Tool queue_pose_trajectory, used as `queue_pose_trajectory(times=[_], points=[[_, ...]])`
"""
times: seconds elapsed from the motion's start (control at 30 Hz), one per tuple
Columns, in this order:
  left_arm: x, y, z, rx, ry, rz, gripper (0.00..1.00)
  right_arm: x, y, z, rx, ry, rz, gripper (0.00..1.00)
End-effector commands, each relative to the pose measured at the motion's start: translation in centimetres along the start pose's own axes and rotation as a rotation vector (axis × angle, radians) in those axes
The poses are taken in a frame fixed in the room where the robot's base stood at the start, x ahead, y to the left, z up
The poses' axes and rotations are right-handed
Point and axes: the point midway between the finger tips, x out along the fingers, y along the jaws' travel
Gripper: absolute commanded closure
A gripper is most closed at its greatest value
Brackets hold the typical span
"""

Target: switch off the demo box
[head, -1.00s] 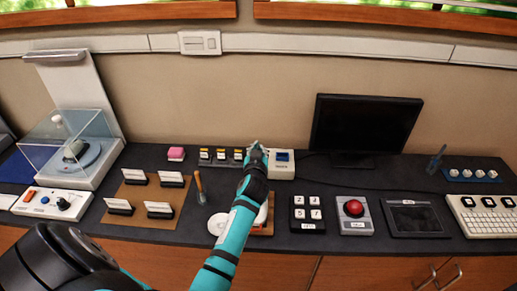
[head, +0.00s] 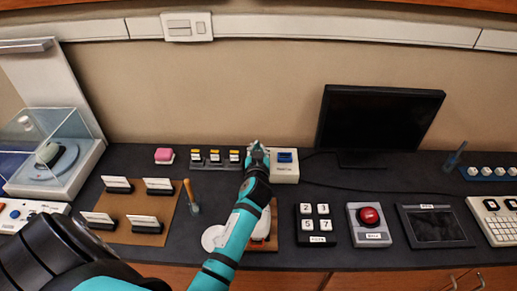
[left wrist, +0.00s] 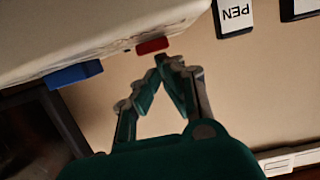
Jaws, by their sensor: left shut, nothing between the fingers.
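The demo box appears to be the small white box (head: 285,174) with a blue piece (head: 285,157) on top, at the back of the counter in the head view. In the left wrist view, the white box (left wrist: 95,30) fills the upper left, with the blue piece (left wrist: 74,75) and a small red piece (left wrist: 152,46) along its edge. My left gripper (head: 257,147) is shut and empty at the box's left side. In the left wrist view its fingertips (left wrist: 160,62) are close to the red piece; I cannot tell whether they touch. My right gripper is out of view.
A row of small yellow-topped switches (head: 214,160) stands just left of my gripper. A black monitor (head: 380,118) is to the box's right. A keypad (head: 316,225) and a red-button box (head: 369,222) sit in front. Dark counter is bare between box and keypad.

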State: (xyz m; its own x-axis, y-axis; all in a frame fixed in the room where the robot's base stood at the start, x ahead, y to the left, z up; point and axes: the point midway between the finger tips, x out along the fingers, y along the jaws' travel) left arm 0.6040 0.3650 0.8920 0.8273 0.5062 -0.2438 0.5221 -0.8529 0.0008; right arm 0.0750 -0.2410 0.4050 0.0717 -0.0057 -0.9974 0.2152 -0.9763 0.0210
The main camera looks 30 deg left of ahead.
Motion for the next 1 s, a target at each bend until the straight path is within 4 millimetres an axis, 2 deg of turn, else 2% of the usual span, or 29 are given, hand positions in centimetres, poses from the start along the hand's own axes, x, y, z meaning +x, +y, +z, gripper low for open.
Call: queue_pose_trajectory(times=[0.17,0.3,0.37,0.6,1.0], points=[[0.0,0.0,-0.1,0.001,-0.006,0.0,1.0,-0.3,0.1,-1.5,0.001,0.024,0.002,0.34],[0.2,-0.1,-0.3,-0.001,-0.069,-0.003,1.0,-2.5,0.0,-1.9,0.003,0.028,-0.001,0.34],[0.3,-0.1,0.5,0.0,-0.062,-0.002,1.0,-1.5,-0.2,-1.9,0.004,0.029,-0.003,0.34],[0.5,-0.1,0.4,0.001,-0.06,-0.002,1.0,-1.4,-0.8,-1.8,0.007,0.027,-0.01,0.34],[1.9,-0.1,-0.2,0.001,-0.059,-0.002,1.0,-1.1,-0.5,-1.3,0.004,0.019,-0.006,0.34]])
